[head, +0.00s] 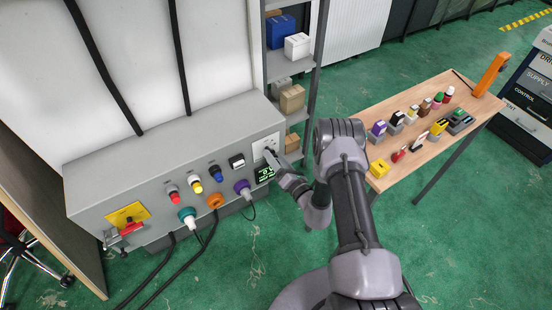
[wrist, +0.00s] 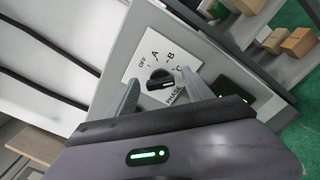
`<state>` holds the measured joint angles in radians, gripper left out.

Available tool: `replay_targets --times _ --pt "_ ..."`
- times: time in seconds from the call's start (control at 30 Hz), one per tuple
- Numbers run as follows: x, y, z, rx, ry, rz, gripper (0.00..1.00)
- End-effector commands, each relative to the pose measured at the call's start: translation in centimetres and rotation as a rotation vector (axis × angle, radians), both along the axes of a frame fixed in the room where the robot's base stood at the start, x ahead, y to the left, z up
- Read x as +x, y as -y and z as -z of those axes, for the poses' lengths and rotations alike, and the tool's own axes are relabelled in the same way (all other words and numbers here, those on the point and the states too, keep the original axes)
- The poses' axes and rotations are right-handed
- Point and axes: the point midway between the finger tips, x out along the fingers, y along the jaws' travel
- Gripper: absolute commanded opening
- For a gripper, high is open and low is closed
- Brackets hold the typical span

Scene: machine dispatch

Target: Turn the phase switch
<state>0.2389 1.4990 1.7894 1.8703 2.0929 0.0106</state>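The phase switch is a black knob (wrist: 161,79) on a white plate marked OFF, A, B, C and PHASE. Its plate (head: 265,144) is at the right end of the grey panel in the head view. The knob's bar lies roughly level in the wrist view; I cannot tell surely which mark it points at. My gripper (wrist: 161,76) is open, with one finger on each side of the knob. Gaps show between the fingers and the knob. In the head view my gripper (head: 272,157) is close in front of the plate and hides part of it.
A dark display (head: 264,174) with green digits is just below the switch. Coloured buttons, plugs and a red handle on a yellow plate (head: 128,215) line the grey panel. Shelves (head: 288,68) stand behind right. A wooden table (head: 400,160) with small parts is at right.

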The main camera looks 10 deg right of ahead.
Motion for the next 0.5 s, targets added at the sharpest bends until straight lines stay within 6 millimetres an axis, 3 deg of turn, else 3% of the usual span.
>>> replay_targets --times 0.17,0.27,0.5 --pt "-0.4 0.2 0.0 0.000 -0.001 0.001 0.60" --pt "-1.9 0.7 -0.1 0.000 -0.003 0.003 0.60" --pt "-9.2 3.2 -0.3 0.005 -0.005 0.008 0.60"
